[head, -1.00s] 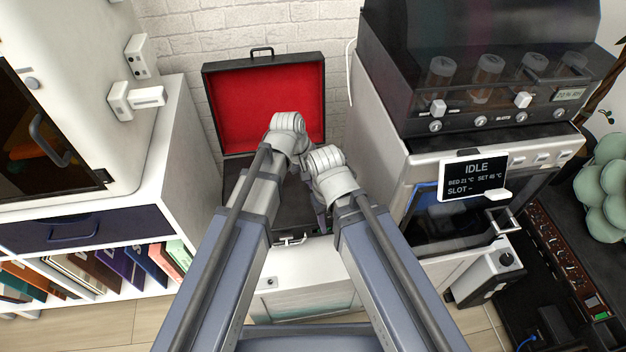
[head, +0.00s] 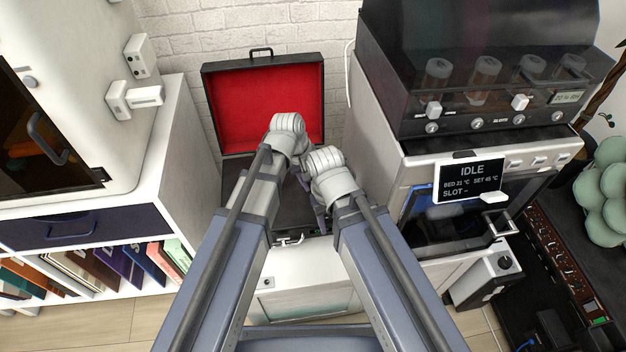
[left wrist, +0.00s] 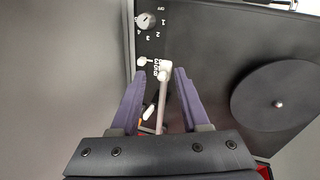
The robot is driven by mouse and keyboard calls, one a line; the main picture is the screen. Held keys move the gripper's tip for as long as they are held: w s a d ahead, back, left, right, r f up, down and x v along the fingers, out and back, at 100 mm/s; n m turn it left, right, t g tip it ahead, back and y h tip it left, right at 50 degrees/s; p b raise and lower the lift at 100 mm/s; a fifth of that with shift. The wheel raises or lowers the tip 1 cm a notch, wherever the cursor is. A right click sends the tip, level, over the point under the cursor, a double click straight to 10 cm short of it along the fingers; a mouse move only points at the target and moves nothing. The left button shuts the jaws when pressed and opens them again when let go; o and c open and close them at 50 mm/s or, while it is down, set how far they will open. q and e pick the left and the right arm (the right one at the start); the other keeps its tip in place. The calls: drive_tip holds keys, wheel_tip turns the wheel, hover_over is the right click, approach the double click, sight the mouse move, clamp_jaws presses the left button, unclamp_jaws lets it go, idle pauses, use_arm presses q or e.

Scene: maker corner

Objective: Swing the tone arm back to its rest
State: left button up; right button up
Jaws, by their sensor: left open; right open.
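The record player is an open black case with a red-lined lid (head: 265,100) in the head view; my arms cover much of its deck. In the left wrist view the silver tone arm (left wrist: 161,100) runs between the two purple fingers of my left gripper (left wrist: 159,74). That gripper is open, with a finger on each side of the tone arm and gaps visible. The dark platter (left wrist: 262,118) lies to the right, apart from the tone arm. My right gripper (head: 319,212) is open, partly visible below its wrist over the case. The left gripper's fingers are hidden in the head view.
On the deck, a knob (left wrist: 150,20) and a small white lever (left wrist: 146,62) sit near the tone arm. A machine with an IDLE screen (head: 469,180) stands close on the right. A white shelf with books (head: 110,265) stands on the left.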

drive_tip(key=shift+r, duration=0.1)
use_arm(q)
drive_tip(key=p+v, duration=0.7)
drive_tip(key=shift+a+r+p, duration=0.15)
drive_tip(key=shift+r+p, duration=0.15)
drive_tip(key=shift+r, duration=0.1)
use_arm(e)
wheel_tip(320, 180, up, 7)
drive_tip(key=shift+r, duration=0.2)
use_arm(q)
drive_tip(key=s+a+m+g+y, duration=0.1)
drive_tip(key=s+a+m+y, duration=0.4)
drive_tip(key=s, duration=0.7)
wheel_tip(320, 180, up, 14)
drive_tip(key=m+h+p, duration=0.1)
drive_tip(key=m+p, duration=0.1)
drive_tip(key=p, duration=1.2)
drive_tip(key=shift+s+a+f, duration=0.2)
drive_tip(key=shift+s+a, duration=0.05)
drive_tip(key=shift+a, duration=0.05)
use_arm(e)
wheel_tip(320, 180, up, 14)
drive_tip(key=shift+r, duration=0.15)
drive_tip(key=shift+c, duration=0.2)
